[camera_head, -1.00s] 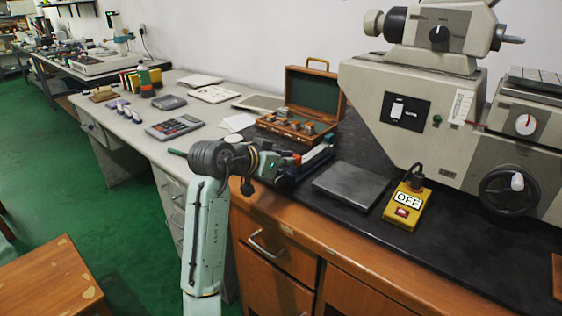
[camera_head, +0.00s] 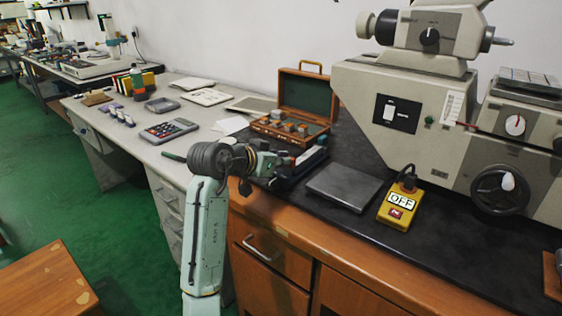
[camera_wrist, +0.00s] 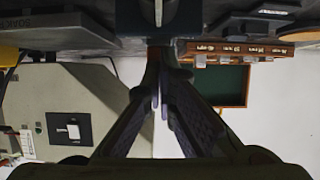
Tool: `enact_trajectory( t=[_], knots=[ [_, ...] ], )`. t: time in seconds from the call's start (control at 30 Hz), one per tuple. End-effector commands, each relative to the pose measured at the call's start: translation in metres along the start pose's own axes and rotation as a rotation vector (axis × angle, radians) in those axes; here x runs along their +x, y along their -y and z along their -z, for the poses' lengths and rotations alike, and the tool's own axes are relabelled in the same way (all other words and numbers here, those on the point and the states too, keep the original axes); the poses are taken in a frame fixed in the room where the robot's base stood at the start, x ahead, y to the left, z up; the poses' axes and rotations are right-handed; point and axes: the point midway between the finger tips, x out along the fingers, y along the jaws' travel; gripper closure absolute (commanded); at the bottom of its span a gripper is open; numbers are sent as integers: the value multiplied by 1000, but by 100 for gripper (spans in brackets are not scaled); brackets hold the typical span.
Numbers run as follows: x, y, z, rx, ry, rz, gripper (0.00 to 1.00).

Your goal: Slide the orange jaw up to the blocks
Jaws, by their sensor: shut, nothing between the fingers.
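A long dark fixture (camera_head: 304,170) lies on the black bench top beside the wooden case, with small red and white parts along it. I cannot pick out the orange jaw; my gripper and the fixture's body probably hide it. My gripper (camera_head: 288,161) is at the near left end of this fixture. In the wrist view my gripper (camera_wrist: 159,62) has its two fingers together with nothing between them, close to a dark blue-grey block (camera_wrist: 133,22) with a bright metal strip. Contact with it cannot be told. No blocks are clearly seen on the fixture.
An open wooden case (camera_head: 292,138) with small metal blocks stands behind the fixture. A grey plate (camera_head: 343,187) and a yellow OFF switch box (camera_head: 400,209) lie to the right, before a large grey machine (camera_head: 400,118).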

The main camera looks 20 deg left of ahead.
Motion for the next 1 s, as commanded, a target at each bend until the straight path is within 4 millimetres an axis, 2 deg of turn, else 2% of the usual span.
enact_trajectory(
  t=[0.63, 1.0],
  knots=[
    [-20, -1, -9, 1, 0, -1, 100],
    [-35, -1, 11, 1, 0, -1, 100]
  ],
)
